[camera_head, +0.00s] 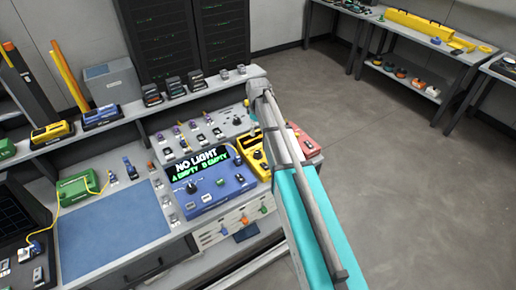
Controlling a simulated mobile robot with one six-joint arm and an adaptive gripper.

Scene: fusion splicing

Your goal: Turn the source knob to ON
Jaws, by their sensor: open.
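A blue unit (218,193) stands on the bench. Its black display (197,164) reads "NO LIGHT" and "A EMPTY B EMPTY". A dark round knob (191,187) is on its left front face; its label is too small to read. A yellow unit (251,146) with a dark knob (257,155) stands to its right, partly behind my arm. I cannot tell from labels which knob is the source knob. My arm reaches from the lower right over the bench's right end. I cannot make out my gripper's fingers.
A red unit (305,144) lies right of my arm. A blue mat (110,226) covers the bench at left, with a green box (76,188) behind it. A shelf with small devices runs along the back. Open floor (410,190) lies to the right.

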